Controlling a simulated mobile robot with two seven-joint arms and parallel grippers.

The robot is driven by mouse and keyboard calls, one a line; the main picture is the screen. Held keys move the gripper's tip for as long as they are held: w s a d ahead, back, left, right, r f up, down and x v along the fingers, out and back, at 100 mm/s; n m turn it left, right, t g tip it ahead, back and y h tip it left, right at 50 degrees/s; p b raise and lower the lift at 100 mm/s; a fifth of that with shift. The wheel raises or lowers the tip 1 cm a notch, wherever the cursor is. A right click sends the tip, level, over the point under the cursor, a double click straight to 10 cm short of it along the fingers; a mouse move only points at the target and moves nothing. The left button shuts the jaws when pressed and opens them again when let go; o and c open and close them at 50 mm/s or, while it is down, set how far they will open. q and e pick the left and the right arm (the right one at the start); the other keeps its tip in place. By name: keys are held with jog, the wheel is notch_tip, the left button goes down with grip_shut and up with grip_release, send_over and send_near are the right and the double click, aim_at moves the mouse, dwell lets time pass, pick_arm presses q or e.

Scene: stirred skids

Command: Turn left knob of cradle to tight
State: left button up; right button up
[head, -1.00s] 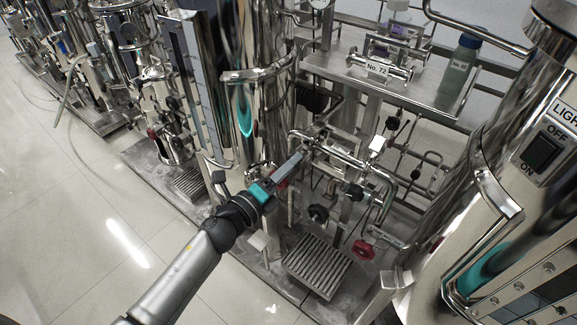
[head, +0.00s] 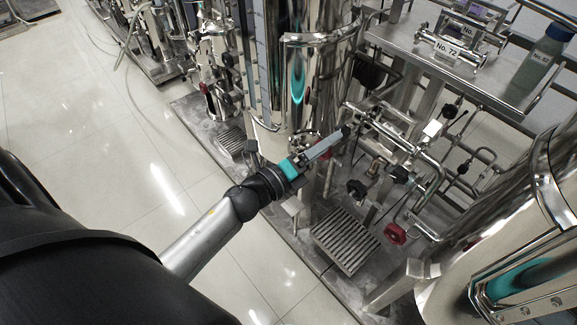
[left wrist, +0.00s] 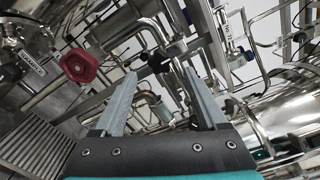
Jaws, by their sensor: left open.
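My left gripper (head: 338,135) reaches in from the left in the head view, with its fingers close in front of the pipework. In the left wrist view its fingers (left wrist: 160,76) are apart, with nothing held between them. Black knobs on the pipework show in the head view, one lower (head: 356,188) and one to its right (head: 399,174). A black knob (left wrist: 178,48) also shows beyond the fingertips in the left wrist view. A metal fixture marked No. 72 (head: 447,48) stands on the shelf. I cannot tell which knob is the cradle's left one. My right gripper is out of view.
A red knob (head: 396,233) sits low on the pipework, and a red knob shows in the left wrist view (left wrist: 79,65). A shiny tank (head: 450,290) stands at right. A bottle (head: 545,55) is on the metal shelf (head: 420,65). Clear tiled floor (head: 90,130) lies at left.

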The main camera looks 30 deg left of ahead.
pick_arm(q)
jog(key=v, duration=1.1)
jog(key=shift+s+p, duration=0.3)
jog(key=shift+p, duration=0.05)
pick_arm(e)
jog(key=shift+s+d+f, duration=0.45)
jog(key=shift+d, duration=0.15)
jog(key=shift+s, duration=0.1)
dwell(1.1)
